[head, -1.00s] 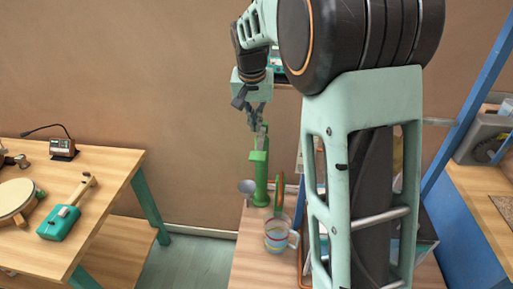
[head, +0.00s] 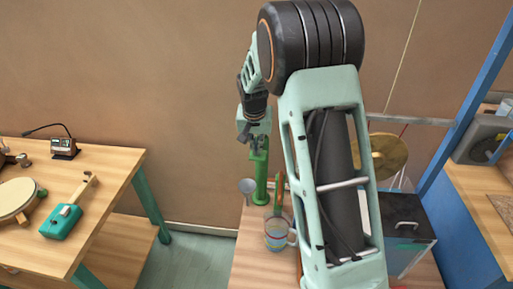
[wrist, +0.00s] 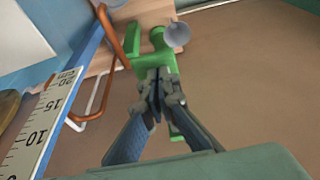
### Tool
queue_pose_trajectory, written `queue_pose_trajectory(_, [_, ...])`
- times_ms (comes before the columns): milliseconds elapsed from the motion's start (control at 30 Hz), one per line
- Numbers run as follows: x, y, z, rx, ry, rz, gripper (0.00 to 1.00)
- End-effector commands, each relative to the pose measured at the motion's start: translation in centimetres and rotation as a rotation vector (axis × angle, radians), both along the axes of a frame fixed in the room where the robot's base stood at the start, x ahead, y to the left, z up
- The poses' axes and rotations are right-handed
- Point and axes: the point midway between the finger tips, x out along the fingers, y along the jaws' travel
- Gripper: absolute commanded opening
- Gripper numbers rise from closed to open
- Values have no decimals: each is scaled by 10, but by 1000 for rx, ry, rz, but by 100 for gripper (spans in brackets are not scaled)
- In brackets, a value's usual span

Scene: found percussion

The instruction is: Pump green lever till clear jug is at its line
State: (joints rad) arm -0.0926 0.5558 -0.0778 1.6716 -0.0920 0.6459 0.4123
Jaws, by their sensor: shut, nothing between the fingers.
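My gripper (head: 259,146) is shut and empty at the pump's top, where the green lever is. In the wrist view my fingertips (wrist: 156,76) overlap the green part; I cannot tell whether they touch it. The clear jug (head: 277,240) stands in front of the pump, with coloured bands showing on it. Its line and liquid level are too small to make out.
A grey funnel-like cup (head: 247,187) is left of the pump. An orange bent bar (wrist: 131,40) and a centimetre ruler (wrist: 43,125) show in the wrist view. A dark case (head: 406,222) and a brass disc (head: 388,158) are right of my arm. The left table (head: 105,180) is separate, across a gap.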

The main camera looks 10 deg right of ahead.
Motion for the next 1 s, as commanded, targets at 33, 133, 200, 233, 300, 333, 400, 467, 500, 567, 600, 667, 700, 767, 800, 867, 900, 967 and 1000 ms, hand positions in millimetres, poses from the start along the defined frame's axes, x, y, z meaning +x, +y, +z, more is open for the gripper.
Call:
queue_pose_trajectory(33, [0, 0, 0, 0, 0, 0, 0])
queue_pose_trajectory(133, [0, 0, -1, 0, -1, 0, 0])
queue_pose_trajectory(200, [-1, 0, -3, -3, -6, 1, 0])
queue_pose_trajectory(233, [-1, 0, -5, -5, -10, 1, 0])
queue_pose_trajectory(300, [-1, 1, -10, -9, -23, 3, 0])
queue_pose_trajectory(333, [-1, 1, -12, -12, -31, 3, 0])
queue_pose_trajectory(400, [-2, 1, -17, -18, -49, 1, 0])
queue_pose_trajectory(467, [-3, 1, -20, -25, -64, 2, 0])
queue_pose_trajectory(500, [-3, 1, -22, -28, -74, 2, 0])
queue_pose_trajectory(567, [-4, 2, -25, -32, -90, 1, 0])
queue_pose_trajectory(600, [-4, 2, -27, -35, -100, 1, 0])
queue_pose_trajectory(667, [-4, 2, -30, -42, -114, 2, 0])
queue_pose_trajectory(700, [-5, 2, -32, -44, -124, 1, 0])
queue_pose_trajectory(767, [-5, 2, -35, -48, -138, 1, 0])
queue_pose_trajectory(800, [-5, 2, -37, -52, -147, 2, 0])
queue_pose_trajectory(867, [-5, 2, -40, -57, -160, 1, 0])
queue_pose_trajectory(900, [-5, 2, -42, -59, -170, 1, 0])
queue_pose_trajectory(967, [-6, 2, -45, -62, -183, 1, 0])
queue_pose_trajectory(1000, [-6, 2, -48, -65, -190, 1, 0])
